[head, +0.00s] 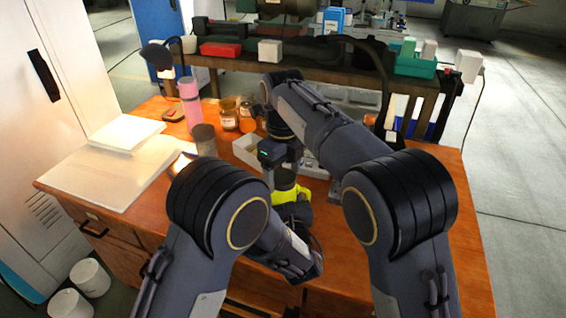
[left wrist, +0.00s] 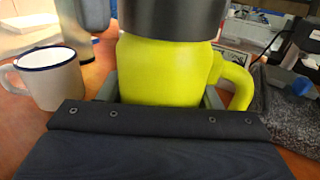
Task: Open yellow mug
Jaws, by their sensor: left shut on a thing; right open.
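The yellow mug (head: 284,192) stands at the middle of the wooden bench, partly hidden by my arms. In the left wrist view the yellow mug (left wrist: 165,70) fills the middle, upright, its handle on the right. A dark grey cylindrical lid (left wrist: 172,18) sits at its top, cut off by the frame edge. My left gripper (left wrist: 160,95) is shut around the mug body, a finger on each side. My right gripper (head: 283,165) is open, pointing down just above the mug; its fingertips are hard to make out and I cannot tell whether they touch the lid.
A white mug with a dark rim (left wrist: 55,80) stands left of the yellow one. A pink bottle (head: 188,102), a brown-grey cylinder (head: 204,139) and small jars (head: 229,114) stand behind. A white board (head: 110,178) covers the bench's left. The right front of the bench is clear.

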